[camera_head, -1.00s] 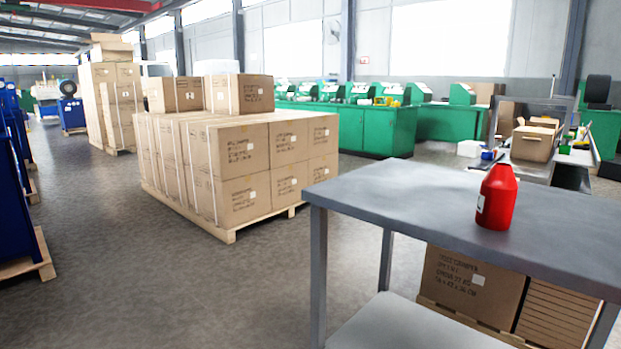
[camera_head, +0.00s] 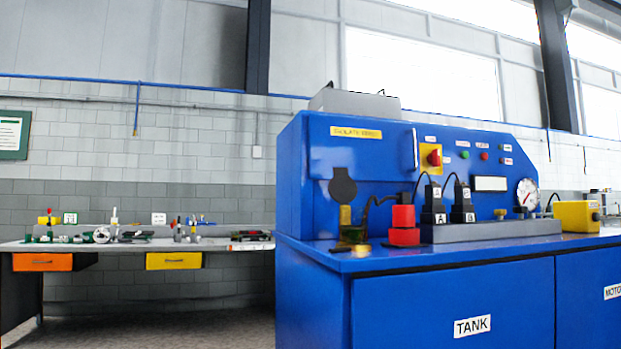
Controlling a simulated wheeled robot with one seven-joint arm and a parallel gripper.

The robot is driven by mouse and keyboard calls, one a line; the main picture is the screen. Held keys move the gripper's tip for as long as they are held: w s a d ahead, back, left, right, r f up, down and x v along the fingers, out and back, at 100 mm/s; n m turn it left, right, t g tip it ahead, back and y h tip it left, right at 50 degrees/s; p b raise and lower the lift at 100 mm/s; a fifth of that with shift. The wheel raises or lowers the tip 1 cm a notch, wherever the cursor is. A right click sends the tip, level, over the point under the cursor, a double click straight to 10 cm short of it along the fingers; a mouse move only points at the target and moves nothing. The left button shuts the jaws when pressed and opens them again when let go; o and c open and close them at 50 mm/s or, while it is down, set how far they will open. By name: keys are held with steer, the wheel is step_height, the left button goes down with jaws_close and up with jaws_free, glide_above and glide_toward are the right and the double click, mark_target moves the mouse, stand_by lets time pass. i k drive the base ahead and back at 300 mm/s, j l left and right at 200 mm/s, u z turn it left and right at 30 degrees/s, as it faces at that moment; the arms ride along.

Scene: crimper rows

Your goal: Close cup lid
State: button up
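A blue machine (camera_head: 455,200) with a control panel stands on a blue cabinet (camera_head: 430,300) marked TANK. Near its left end is a small brass-coloured fitting (camera_head: 346,216), which looks like the cup. A dark round disc (camera_head: 342,185), which looks like its lid, stands upright above it, seemingly raised. A brass-coloured piece (camera_head: 361,250) sits low in front. Whether these parts are joined is too small to tell. My gripper is not in view.
A red block (camera_head: 403,226) and two black plug-like units (camera_head: 433,210) (camera_head: 463,210) with cables stand to the right on the cabinet top. A yellow box (camera_head: 577,216) is further right. A workbench (camera_head: 220,243) with drawers and small tools stands at left. Floor shows before it.

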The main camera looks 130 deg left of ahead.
mark_target(343, 189)
steer(key=u, duration=0.4)
steer(key=k+l+u, duration=0.1)
steer(key=u, duration=0.3)
steer(key=k+u, duration=0.15)
steer(key=u, duration=0.3)
steer(key=k+u, duration=0.1)
steer(key=u, duration=2.45)
steer(key=i+j, duration=0.2)
